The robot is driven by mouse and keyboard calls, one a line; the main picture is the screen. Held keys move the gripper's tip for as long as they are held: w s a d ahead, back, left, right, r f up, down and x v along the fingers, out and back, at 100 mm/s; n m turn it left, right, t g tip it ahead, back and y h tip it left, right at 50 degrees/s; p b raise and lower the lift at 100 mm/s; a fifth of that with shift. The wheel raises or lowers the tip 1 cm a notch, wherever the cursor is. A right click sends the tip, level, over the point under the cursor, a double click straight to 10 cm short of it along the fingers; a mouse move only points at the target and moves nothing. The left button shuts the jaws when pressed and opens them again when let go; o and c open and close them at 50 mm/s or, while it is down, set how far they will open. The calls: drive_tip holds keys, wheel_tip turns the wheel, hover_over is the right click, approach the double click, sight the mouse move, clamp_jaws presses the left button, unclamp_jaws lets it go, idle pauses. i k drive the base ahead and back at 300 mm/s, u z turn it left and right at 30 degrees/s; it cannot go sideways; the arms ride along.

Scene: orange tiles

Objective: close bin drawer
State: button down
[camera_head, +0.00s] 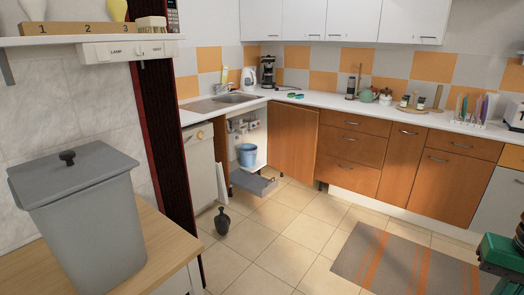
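The cabinet under the sink stands open in the head view, its orange wood door (292,140) swung out to the right. A low grey drawer or tray (254,184) sticks out at the bottom of this cabinet, pulled out over the floor. It looks to be the bin drawer. A blue bucket (247,155) stands inside, above and behind the tray. A green and black part at the right edge may belong to my arm. My gripper's fingers do not show, and nothing of mine touches the drawer.
A dark vase (222,221) stands on the floor in front of the cabinet. A white dishwasher (201,166) is left of it. A striped rug (410,262) lies at right. A grey lidded bin (95,235) stands on a wooden top at near left.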

sight(260, 186)
drive_tip(key=u, duration=0.3)
drive_tip(key=i, duration=4.1)
drive_tip(key=z, duration=0.3)
